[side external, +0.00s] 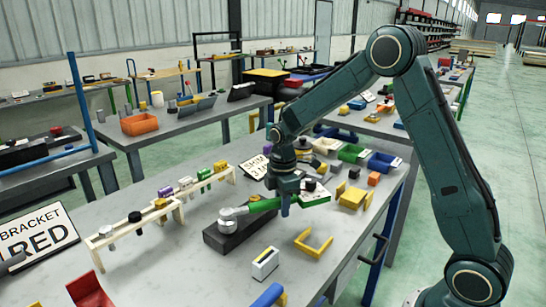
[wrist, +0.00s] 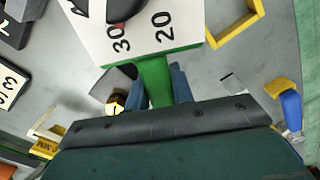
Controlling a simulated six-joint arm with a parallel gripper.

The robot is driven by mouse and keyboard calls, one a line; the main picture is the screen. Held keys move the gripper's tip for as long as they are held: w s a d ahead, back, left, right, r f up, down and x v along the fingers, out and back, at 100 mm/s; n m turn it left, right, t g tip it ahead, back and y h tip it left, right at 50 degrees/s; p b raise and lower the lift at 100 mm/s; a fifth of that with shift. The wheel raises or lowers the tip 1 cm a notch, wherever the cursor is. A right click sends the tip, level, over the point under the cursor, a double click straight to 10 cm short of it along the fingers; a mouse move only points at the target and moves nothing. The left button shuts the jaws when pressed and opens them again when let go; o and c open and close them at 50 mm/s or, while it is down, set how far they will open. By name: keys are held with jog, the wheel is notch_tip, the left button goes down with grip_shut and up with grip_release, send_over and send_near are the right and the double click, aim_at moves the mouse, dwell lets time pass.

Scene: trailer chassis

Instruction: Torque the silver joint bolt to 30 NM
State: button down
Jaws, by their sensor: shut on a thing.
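My gripper (side external: 285,204) is shut on the green bar of a torque wrench (side external: 264,205); in the wrist view the green bar (wrist: 155,80) passes between the blue fingers. A white dial plate (side external: 314,193) with a green edge sits at the wrench's right. The plate (wrist: 185,30) shows the numerals 30 and 20, a dark knob (wrist: 124,8) and a bit of red by the 30. The wrench's left end reaches a round silver part (side external: 232,212) on a black block (side external: 235,238). I cannot tell there where the wrench head ends and the silver bolt begins.
A wooden rack (side external: 135,228) with bolts and coloured pieces stands left of the block. A yellow bracket (side external: 314,243), a white box (side external: 265,262) and a blue piece (side external: 268,295) lie in front. Coloured bins (side external: 384,163) stand behind right. A BRACKET RED sign (side external: 38,240) is at far left.

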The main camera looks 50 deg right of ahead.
jog(key=shift+s+a+m, duration=0.25)
jog(key=shift+s+m, duration=0.15)
jog(key=shift+s, duration=0.05)
jog(key=shift+s+a+m, duration=0.4)
jog(key=shift+s+m, duration=0.1)
dwell(0.5)
jog(key=shift+s+a, duration=0.1)
jog(key=shift+s, duration=0.05)
jog(key=shift+w+d, duration=0.25)
jog(key=shift+w, duration=0.1)
dwell(0.5)
jog(key=shift+r, duration=0.2)
jog(key=shift+r, duration=2.8)
